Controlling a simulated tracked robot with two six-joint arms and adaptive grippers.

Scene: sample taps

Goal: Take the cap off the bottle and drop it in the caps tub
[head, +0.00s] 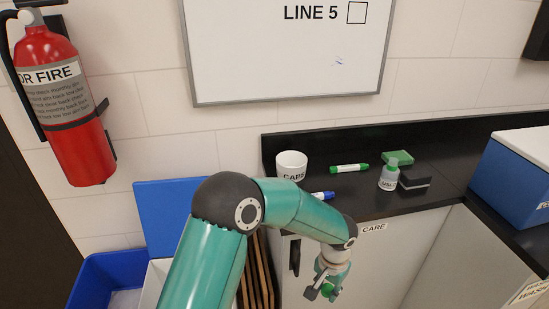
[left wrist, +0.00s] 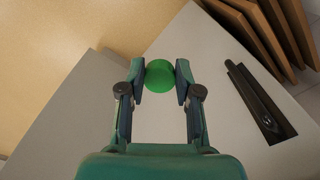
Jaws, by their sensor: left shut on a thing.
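My left gripper (head: 326,286) is shut on a round green cap (left wrist: 159,76), held between the two fingertips in the left wrist view. The gripper hangs low in front of the cabinet, below the counter's front edge and apart from the tub and bottle. The caps tub (head: 291,160) is a white cup at the back left of the counter; my arm hides its lower part. My right gripper is not in view.
A blue box (head: 510,180) is at right, a blue bin (head: 100,280) at lower left.

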